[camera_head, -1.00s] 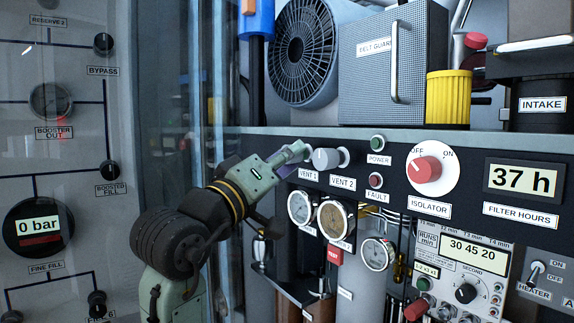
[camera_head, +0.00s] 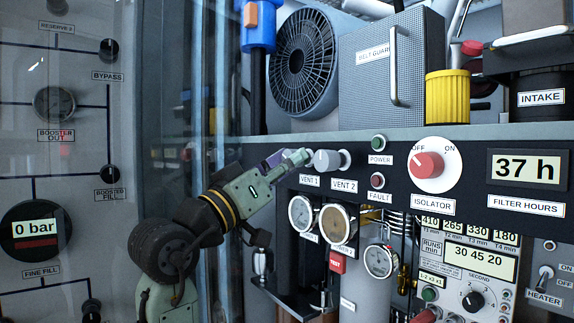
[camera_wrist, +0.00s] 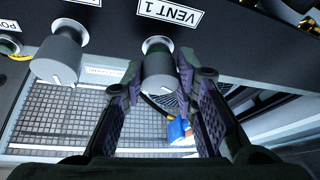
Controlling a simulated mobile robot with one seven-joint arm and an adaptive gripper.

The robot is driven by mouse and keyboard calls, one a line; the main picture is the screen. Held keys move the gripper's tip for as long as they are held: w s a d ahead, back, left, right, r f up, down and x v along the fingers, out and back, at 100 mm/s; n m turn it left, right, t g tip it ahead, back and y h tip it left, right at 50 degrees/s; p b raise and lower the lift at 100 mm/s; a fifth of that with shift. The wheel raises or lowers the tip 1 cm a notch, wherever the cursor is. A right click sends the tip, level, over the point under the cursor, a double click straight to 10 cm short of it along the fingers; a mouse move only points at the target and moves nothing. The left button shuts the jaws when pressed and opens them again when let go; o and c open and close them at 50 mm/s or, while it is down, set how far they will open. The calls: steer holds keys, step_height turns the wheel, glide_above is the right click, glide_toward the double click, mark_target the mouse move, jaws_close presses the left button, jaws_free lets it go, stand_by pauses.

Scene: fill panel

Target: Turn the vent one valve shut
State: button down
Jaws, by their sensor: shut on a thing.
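The vent one valve is a grey round knob (camera_wrist: 160,72) on a short stem, beside the VENT 1 label (camera_wrist: 170,12) in the wrist view. My gripper (camera_wrist: 158,82) has its two dark padded fingers on either side of this knob and is shut on it. In the head view my gripper (camera_head: 296,158) reaches the panel above the VENT 1 label (camera_head: 310,181), and its fingers hide most of the knob. The vent two knob (camera_head: 326,160) stands just to the right, and it also shows at the left in the wrist view (camera_wrist: 60,55).
Two gauges (camera_head: 338,223) sit below the vent labels. POWER and FAULT buttons (camera_head: 377,181) and the red isolator knob (camera_head: 427,166) lie to the right. A grey belt guard (camera_head: 372,75) and a fan (camera_head: 305,62) stand above. A glass pane is at the left.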

steer(key=c, duration=1.3)
jaws_free()
steer(key=v, duration=1.2)
